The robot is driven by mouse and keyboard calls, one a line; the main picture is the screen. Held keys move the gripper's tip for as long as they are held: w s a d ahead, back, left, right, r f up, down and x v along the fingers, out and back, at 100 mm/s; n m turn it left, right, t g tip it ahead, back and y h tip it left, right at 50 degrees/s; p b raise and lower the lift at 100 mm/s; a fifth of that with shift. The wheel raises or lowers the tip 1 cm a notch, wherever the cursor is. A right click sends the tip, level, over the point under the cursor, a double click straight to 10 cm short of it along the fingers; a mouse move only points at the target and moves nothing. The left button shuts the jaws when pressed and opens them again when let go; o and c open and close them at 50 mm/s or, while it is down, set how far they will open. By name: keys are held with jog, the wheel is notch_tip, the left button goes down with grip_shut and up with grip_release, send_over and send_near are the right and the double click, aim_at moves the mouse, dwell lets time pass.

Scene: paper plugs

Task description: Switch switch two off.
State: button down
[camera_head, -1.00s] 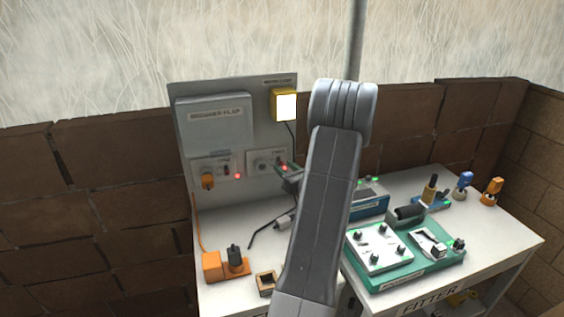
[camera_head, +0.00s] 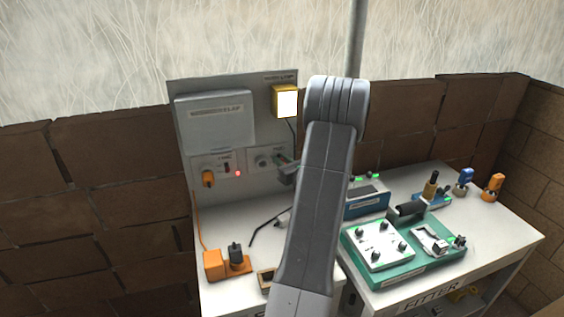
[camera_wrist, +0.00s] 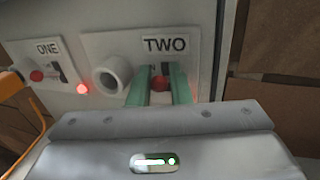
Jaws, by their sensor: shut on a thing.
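Switch two (camera_wrist: 161,82) is on the panel plate marked TWO, right of a round grey socket (camera_wrist: 111,75). A reddish part of it shows between the green fingers of my gripper (camera_wrist: 162,88). My gripper is shut on it, and the fingers hide most of it. In the head view, my gripper (camera_head: 282,159) is at the right plate of the upright board, and my arm covers much of the area behind.
Plate ONE (camera_wrist: 45,62) is to the left, with a lit red lamp (camera_wrist: 82,88) and an orange plug (camera_head: 208,178). A yellow-framed lamp (camera_head: 286,102) glows above. An orange block (camera_head: 212,265) and a green tray (camera_head: 362,278) stand on the benches.

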jog(key=shift+f+t+y+b, duration=0.3)
jog(key=shift+f+t+b, duration=0.15)
jog(key=shift+b, duration=1.55)
jog(key=shift+s+r+b, duration=0.1)
jog(key=shift+r+b, duration=0.1)
jog(key=shift+b, duration=0.25)
jog(key=shift+r, duration=0.1)
jog(key=c, duration=1.4)
grip_release()
jog(key=b+v, duration=0.3)
jog(key=v, duration=1.1)
